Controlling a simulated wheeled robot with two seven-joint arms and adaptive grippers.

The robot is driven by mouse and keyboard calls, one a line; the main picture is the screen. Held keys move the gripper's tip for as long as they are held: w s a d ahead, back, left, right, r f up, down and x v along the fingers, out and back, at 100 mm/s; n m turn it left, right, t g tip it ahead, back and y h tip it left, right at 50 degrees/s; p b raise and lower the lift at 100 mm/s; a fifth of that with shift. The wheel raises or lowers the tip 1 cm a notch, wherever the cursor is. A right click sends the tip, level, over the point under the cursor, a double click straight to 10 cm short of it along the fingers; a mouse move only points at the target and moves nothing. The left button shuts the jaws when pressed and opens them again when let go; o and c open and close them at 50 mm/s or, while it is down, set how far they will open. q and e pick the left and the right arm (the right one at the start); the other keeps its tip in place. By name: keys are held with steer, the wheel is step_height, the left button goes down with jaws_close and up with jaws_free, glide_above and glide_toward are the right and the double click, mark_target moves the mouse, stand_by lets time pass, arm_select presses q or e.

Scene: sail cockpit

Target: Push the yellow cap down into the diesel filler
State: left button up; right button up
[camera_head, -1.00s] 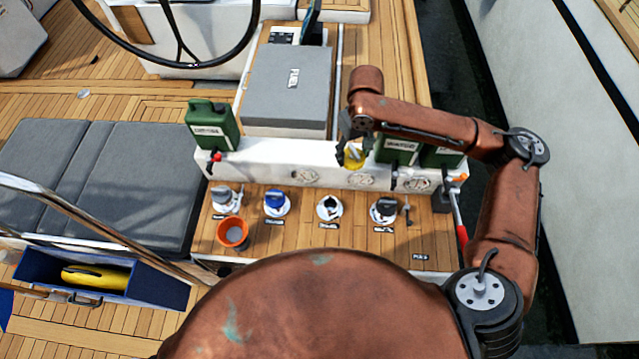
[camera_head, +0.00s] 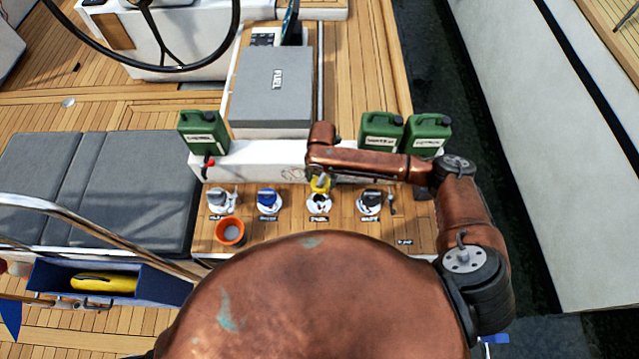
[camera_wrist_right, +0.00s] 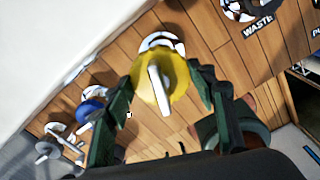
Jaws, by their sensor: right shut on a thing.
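The yellow cap (camera_head: 320,185) is in my right gripper, above the open diesel filler (camera_head: 319,205), the third fitting from the left on the wooden deck. In the right wrist view the yellow cap (camera_wrist_right: 178,82), with a pale upright tab, sits between the dark green fingers of my right gripper (camera_wrist_right: 163,78). The white rim of the filler (camera_wrist_right: 160,41) shows just beyond the cap, which hides the hole. I cannot tell whether cap and filler touch. My left gripper is not in view.
Fillers with a grey cap (camera_head: 218,200), a blue cap (camera_head: 268,199) and a black cap (camera_head: 371,198) stand in the same row. An orange cup (camera_head: 230,232) is at the front left. Green canisters (camera_head: 381,131) stand on the white ledge behind.

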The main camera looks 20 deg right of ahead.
steer(key=f+n, duration=0.1)
steer(key=n, duration=0.1)
steer(key=s+a+f+n, duration=0.1)
steer(key=n, duration=0.1)
steer(key=shift+s+f+p, duration=0.1)
steer(key=shift+p, duration=0.3)
step_height(320, 180, down, 6)
steer(key=b, duration=0.5)
steer(key=shift+b, duration=0.3)
steer(key=shift+p, duration=0.65)
stand_by(0.5)
steer(key=shift+f+b, duration=0.3)
steer(key=shift+f, duration=0.2)
stand_by(0.4)
steer(key=o, duration=1)
